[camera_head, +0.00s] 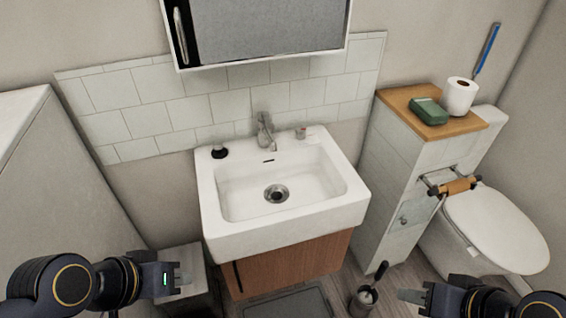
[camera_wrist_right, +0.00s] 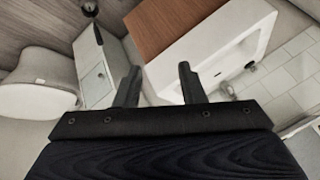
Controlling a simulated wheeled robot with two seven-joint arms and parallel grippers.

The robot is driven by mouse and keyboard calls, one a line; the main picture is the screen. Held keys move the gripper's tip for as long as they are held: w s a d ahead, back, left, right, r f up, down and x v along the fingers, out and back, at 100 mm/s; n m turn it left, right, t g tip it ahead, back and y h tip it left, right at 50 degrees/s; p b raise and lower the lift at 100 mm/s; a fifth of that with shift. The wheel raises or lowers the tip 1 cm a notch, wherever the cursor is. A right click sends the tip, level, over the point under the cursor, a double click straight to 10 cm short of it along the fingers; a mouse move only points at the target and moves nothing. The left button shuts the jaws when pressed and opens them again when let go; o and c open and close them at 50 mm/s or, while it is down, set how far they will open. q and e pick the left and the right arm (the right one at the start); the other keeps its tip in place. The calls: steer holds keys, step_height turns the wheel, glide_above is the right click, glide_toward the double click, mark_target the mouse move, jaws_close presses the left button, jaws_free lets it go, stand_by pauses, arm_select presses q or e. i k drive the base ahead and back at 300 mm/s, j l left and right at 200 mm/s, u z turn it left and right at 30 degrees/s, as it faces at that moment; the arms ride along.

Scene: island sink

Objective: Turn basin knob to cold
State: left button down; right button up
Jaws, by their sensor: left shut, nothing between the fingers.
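The white basin (camera_head: 232,240) stands against the tiled wall in the head view. Its grey metal faucet (camera_head: 264,132) rises at the middle of the back rim, with a small knob or lever (camera_head: 263,117) on top. The knob's hot or cold setting cannot be made out. My left gripper (camera_head: 188,281) is shut and empty, low in front of the basin's left side. My right gripper (camera_head: 402,295) is low at the right, well apart from the basin. In the right wrist view its two fingers (camera_wrist_right: 158,70) stand apart with nothing between them.
A dark stopper-like item (camera_head: 219,152) and a small cup (camera_head: 300,133) stand on the basin's back rim. A mirror cabinet (camera_head: 262,38) hangs above. A tiled half-wall with a wooden top (camera_head: 460,126) and a toilet (camera_head: 495,228) are at right. A brush holder (camera_head: 363,300) stands on the floor.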

mark_target(300, 132)
steer(key=i+l+u, duration=0.2)
steer(key=l, duration=0.15)
steer(key=l+u, duration=0.2)
steer(key=i+l+u, duration=0.15)
steer(key=l, duration=0.35)
steer(key=l+u, duration=0.2)
steer(key=l, duration=0.15)
steer(key=i, duration=0.05)
